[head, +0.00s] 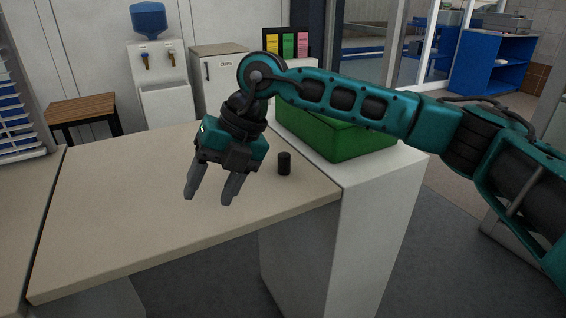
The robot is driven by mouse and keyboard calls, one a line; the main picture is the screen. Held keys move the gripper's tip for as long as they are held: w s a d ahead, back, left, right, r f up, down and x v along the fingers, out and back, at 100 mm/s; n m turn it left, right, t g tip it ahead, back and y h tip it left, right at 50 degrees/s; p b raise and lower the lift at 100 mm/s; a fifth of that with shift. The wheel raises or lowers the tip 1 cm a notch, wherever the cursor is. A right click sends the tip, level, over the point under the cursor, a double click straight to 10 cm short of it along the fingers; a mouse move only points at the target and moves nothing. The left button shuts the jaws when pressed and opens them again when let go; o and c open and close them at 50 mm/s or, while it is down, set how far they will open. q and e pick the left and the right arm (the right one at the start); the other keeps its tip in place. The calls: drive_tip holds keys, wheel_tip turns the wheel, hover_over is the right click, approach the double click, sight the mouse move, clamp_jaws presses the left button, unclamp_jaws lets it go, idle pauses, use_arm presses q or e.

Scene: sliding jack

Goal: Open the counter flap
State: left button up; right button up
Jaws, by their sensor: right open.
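The counter flap (120,222) is a wide beige panel lying flat and level. Its right end meets a white pedestal (345,225), and a seam on its left divides it from a fixed counter section (22,215). A small black cylinder (284,163) stands upright on the flap near its right end. My right gripper (210,198) is open and empty, pointing down over the flap, to the left of the cylinder. I cannot tell its exact height above the surface. My left gripper does not show.
A green box (335,140) sits on the pedestal behind my right arm. A water dispenser (160,75), a white cabinet (222,75) and a wooden stool (82,110) stand behind the counter. The flap's left and middle are bare. Grey floor is open in front.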

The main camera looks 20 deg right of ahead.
drive_tip(key=w+d+r+m+t+h+b, duration=0.1)
drive_tip(key=w+d+r+m+t+h, duration=0.25)
drive_tip(key=d, duration=0.55)
drive_tip(key=h, duration=0.4)
approach(285, 155)
drive_tip(key=shift+t+y, duration=0.25)
drive_tip(key=b+x, duration=0.1)
drive_tip(key=x, duration=0.9)
drive_tip(key=shift+s+d+f, duration=0.15)
drive_tip(key=shift+f, duration=0.05)
drive_tip(key=shift+c, duration=0.4)
clamp_jaws()
